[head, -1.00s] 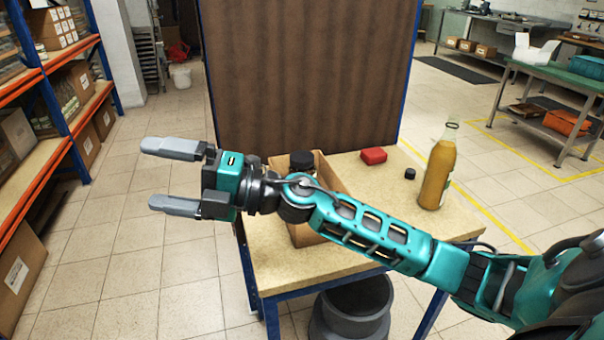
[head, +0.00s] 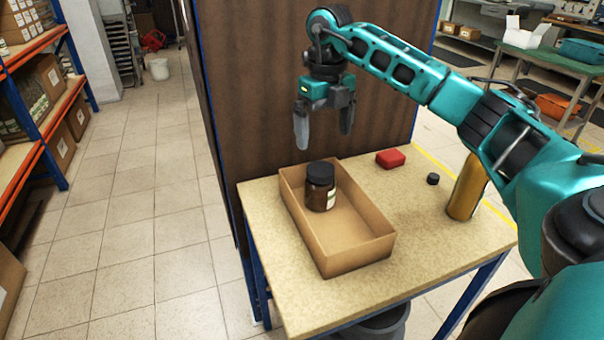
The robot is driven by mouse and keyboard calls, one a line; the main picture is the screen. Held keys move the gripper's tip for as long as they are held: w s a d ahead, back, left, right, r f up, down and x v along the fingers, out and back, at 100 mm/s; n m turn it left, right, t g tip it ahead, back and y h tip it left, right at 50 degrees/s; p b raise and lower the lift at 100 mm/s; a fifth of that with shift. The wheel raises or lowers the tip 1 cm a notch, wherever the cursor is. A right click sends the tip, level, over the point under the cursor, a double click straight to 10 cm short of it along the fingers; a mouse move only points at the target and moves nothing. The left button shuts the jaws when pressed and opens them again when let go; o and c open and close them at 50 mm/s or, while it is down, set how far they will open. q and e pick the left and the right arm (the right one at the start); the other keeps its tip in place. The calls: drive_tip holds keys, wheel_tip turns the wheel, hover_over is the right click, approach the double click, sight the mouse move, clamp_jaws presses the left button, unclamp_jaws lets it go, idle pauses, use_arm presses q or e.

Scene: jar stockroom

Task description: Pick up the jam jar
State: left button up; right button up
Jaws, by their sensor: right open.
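The jam jar (head: 318,193) is dark brown with a black lid and a pale label. It stands upright inside an open cardboard box (head: 355,258), towards the box's far left end. My right gripper (head: 322,137) points down with its two grey fingers apart and nothing between them. In the picture it is just above the jar's lid, with a gap between the fingertips and the lid. How far behind or in front of the jar it is, I cannot tell exactly. My left gripper is not in view.
The box stands on a wooden-topped table (head: 420,265) with blue legs. A red block (head: 390,158), a small black cap (head: 432,179) and an orange bottle (head: 466,190), partly hidden by my arm, are to the right. A brown panel (head: 250,90) rises behind the table. Shelves (head: 40,120) stand at left.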

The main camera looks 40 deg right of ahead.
sight(320, 167)
drive_tip(key=shift+w+d+f, duration=0.1)
drive_tip(key=shift+w+f, duration=0.05)
drive_tip(key=shift+f, duration=0.1)
wheel_tip(320, 167, down, 7)
drive_tip(key=shift+r+b, duration=0.2)
drive_tip(key=shift+b, duration=0.15)
drive_tip(key=shift+w+f, duration=0.15)
drive_tip(key=shift+f, duration=1.25)
drive_tip(key=shift+w+f, duration=0.15)
drive_tip(key=shift+f, duration=1.25)
drive_tip(key=c, duration=1.5)
drive_tip(key=shift+r, duration=0.1)
drive_tip(key=shift+c, duration=0.2)
